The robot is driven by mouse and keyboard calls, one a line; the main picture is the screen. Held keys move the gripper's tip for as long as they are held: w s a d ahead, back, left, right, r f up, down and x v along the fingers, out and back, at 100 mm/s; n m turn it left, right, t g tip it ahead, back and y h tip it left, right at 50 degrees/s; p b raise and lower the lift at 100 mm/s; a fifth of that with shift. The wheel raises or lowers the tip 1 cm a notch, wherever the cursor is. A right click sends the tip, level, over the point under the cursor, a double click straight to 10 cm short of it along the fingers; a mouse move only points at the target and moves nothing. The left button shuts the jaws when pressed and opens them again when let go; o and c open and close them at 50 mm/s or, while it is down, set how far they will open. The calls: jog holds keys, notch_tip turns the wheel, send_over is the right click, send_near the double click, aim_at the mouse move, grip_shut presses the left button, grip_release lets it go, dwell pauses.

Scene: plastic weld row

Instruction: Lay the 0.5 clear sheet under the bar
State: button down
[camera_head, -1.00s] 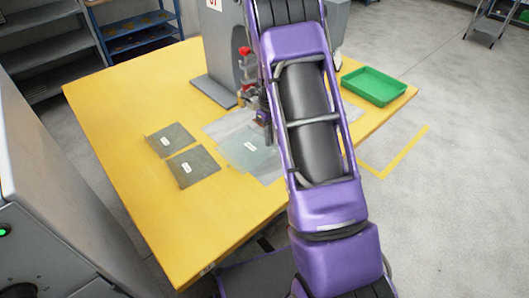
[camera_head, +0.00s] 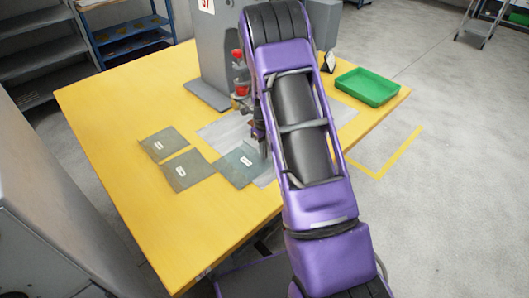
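Three thin labelled sheets show on the yellow table: one grey-green sheet at the far left (camera_head: 158,142), one in front of it (camera_head: 180,180), and a bluer, see-through one (camera_head: 232,175) to the right. The label print is too small to read. My gripper (camera_head: 261,154) points down over the right edge of the bluish sheet, partly hidden by my purple arm. Whether its fingers are open, or touch the sheet, I cannot tell. The grey welding machine (camera_head: 216,60) stands behind; its bar is mostly hidden by my arm.
A pale grey mat or plate (camera_head: 215,132) lies in front of the machine. A green tray (camera_head: 367,87) sits at the table's right corner. The yellow table (camera_head: 120,105) is clear at left and front. Shelves (camera_head: 130,38) stand behind.

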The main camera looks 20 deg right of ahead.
jog(key=c, duration=1)
grip_release()
jog(key=shift+c, duration=0.2)
notch_tip(320, 180, up, 13)
jog(key=p, duration=0.1)
jog(key=shift+p, duration=0.35)
